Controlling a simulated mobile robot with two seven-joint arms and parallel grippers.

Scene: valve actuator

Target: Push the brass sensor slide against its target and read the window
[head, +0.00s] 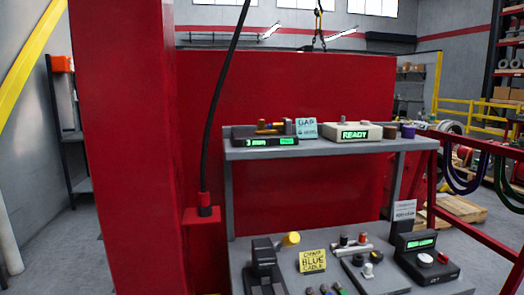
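On the upper grey shelf stands a black device with a green lit window (258,143). The window's text is small and looks like a 3 with "mm", but I cannot read it surely. A brass-coloured slide (268,127) sits on top of the device. A grey upright block (287,126) stands close to its right, perhaps the target; I cannot tell whether they touch. Neither of my grippers is in the head view.
A teal "GAP" card (306,128) and a beige box reading READY (353,132) stand right of the device. The lower bench (325,279) holds a yellow "BLUE" note (312,261), a yellow-knobbed lever and another display unit (426,258). A black cable hangs at left.

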